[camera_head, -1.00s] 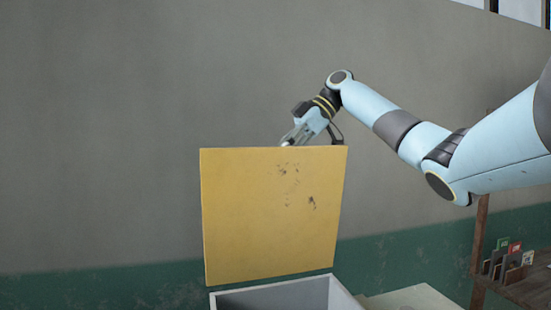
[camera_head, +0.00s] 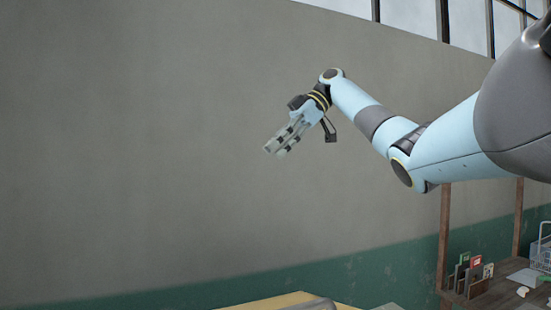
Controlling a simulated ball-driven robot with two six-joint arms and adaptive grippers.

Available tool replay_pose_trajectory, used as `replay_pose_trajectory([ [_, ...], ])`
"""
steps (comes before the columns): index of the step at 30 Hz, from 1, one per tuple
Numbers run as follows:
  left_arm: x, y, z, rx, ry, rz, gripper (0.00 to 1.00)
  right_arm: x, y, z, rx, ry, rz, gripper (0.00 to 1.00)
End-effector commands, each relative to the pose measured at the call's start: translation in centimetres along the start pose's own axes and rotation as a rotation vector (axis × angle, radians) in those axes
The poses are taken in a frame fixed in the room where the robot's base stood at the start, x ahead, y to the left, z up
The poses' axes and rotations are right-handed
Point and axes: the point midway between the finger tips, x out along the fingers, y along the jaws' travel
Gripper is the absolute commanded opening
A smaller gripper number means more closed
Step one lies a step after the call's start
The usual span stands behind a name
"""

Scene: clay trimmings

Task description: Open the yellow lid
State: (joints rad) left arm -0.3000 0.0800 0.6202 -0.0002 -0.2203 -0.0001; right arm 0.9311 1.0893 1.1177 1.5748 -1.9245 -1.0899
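The yellow lid (camera_head: 262,303) shows only as a thin strip at the bottom edge of the view, low and seen nearly edge-on. Most of it is out of the picture, and I cannot tell how far it is tilted. A small grey shape (camera_head: 316,304) overlaps the strip; I cannot tell what it is. My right gripper (camera_head: 275,151) is in the air well above the lid, in front of the wall, touching nothing. Its fingers point down and left, look slightly apart and hold nothing. My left gripper is not recognisable in view.
A wooden shelf (camera_head: 444,240) stands at the lower right with several small upright cards or boxes (camera_head: 470,276) and a wire basket (camera_head: 541,255). The plain wall (camera_head: 130,150) fills the background. The air around my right gripper is clear.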

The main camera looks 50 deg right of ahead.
Motion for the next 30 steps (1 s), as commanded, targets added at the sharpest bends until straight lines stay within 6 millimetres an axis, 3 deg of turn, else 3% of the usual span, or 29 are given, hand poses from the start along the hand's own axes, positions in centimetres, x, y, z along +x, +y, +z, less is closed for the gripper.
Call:
replay_pose_trajectory([
  [4, 0.5, 0.1, 0.1, 0.0, -0.001, 0.001, 0.3, -1.6, -1.4, -4.2, 0.001, 0.057, 0.056, 0.38],
  [7, 2.7, 0.4, 0.3, -0.001, 0.0, 0.002, 0.3, -3.0, -4.9, -5.5, -0.021, 0.027, 0.109, 0.38],
  [12, 7.0, 0.7, 0.4, -0.001, 0.004, 0.002, 0.3, -1.1, -13.0, -5.5, -0.061, -0.13, 0.115, 0.38],
  [15, 8.8, 0.9, 0.9, -0.001, -0.001, 0.002, 0.3, 0.8, -16.6, -4.3, -0.079, -0.242, 0.091, 0.38],
  [17, 9.6, 0.9, 1.3, -0.001, -0.005, 0.002, 0.3, 1.7, -18.0, -3.4, -0.089, -0.304, 0.078, 0.38],
  [21, 10.7, 1.0, 1.5, 0.0, -0.007, 0.002, 0.3, 2.4, -18.7, -1.7, -0.08, -0.391, 0.076, 0.38],
  [25, 11.0, 0.9, 1.4, 0.0, -0.005, 0.001, 0.3, 3.2, -18.6, -1.1, -0.076, -0.398, 0.072, 0.38],
  [30, 12.0, 1.0, 1.5, 0.0, -0.004, 0.001, 0.3, 5.8, -18.3, 0.0, -0.078, -0.396, 0.071, 0.38],
])
